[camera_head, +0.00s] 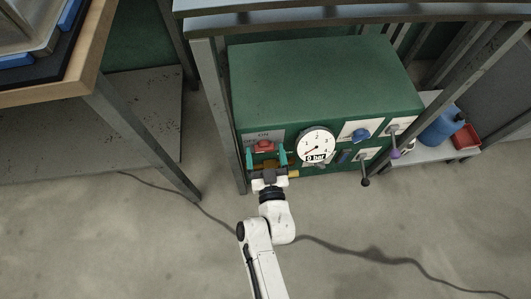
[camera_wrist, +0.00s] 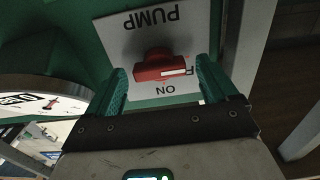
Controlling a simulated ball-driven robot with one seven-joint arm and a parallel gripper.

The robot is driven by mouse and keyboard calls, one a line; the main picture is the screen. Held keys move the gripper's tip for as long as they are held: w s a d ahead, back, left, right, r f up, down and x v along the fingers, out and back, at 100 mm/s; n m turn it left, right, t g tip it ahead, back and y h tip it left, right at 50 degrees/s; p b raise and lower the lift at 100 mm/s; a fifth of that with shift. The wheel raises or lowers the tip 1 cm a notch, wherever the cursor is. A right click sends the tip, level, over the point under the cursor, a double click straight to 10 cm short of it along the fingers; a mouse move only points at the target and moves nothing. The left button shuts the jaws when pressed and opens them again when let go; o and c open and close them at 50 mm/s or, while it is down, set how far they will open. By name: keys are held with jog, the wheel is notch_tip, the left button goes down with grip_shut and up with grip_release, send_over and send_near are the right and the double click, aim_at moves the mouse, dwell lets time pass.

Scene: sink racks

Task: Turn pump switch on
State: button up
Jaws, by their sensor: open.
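The red pump switch (camera_head: 264,146) is on the front of the green box, at its left end. In the wrist view, the switch (camera_wrist: 160,66) sits on a white plate (camera_wrist: 125,45) whose lettering appears upside down. "PUMP" and "ON" are readable; a finger partly covers another label ending in "F". The switch's white mark runs toward the picture's right. My gripper (camera_head: 265,157) is open in front of the switch, one teal finger on each side. In the wrist view, my gripper (camera_wrist: 162,82) straddles the switch; contact cannot be told.
A round gauge (camera_head: 316,144) reads 0 bar right of the switch. A blue knob (camera_head: 360,135) and levers with black (camera_head: 365,182) and purple (camera_head: 395,153) ends are farther right. A grey frame leg (camera_head: 219,115) stands close left. Cables cross the floor.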

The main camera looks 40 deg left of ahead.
jog(key=c, duration=1.1)
jog(key=shift+o, duration=0.2)
jog(key=shift+m, duration=0.4)
jog(key=m+b, duration=0.1)
jog(key=m, duration=0.2)
jog(key=shift+d+f+m, duration=0.1)
jog(key=shift+m, duration=0.2)
jog(key=m+b, duration=0.1)
jog(key=m, duration=0.3)
jog(key=shift+w+b, duration=0.15)
jog(key=shift+b, duration=0.15)
jog(key=m+b, duration=0.1)
jog(key=m, duration=0.4)
jog(key=shift+f, duration=0.1)
jog(key=shift+d+m+b, duration=0.1)
jog(key=shift+m+b, duration=0.4)
jog(key=shift+m, duration=1.8)
